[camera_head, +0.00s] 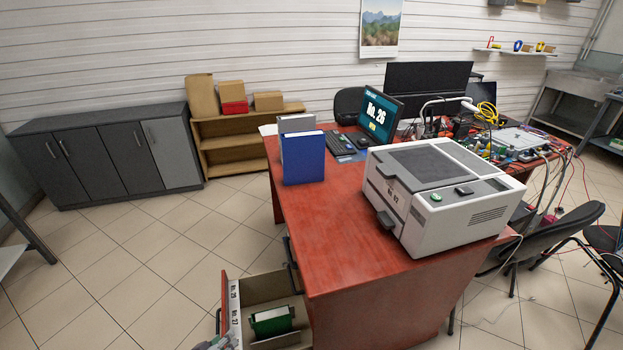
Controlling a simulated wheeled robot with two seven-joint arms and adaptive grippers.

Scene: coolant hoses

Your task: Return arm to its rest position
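A small grey piece of my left gripper (218,343) shows at the bottom edge, in front of the open drawer (262,288) of the red desk. Most of the gripper is cut off by the frame, and its fingers are too small to read. It is close to the drawer's labelled front; I cannot tell whether they touch. The drawer holds a green binder (272,321). My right gripper and arm are not in view.
The red desk (345,235) carries a blue binder (303,158), a white machine (440,195), a monitor (380,110) and a cluttered electronics area (515,145). A black chair (545,240) stands at the right. The tiled floor (150,260) left of the desk is clear.

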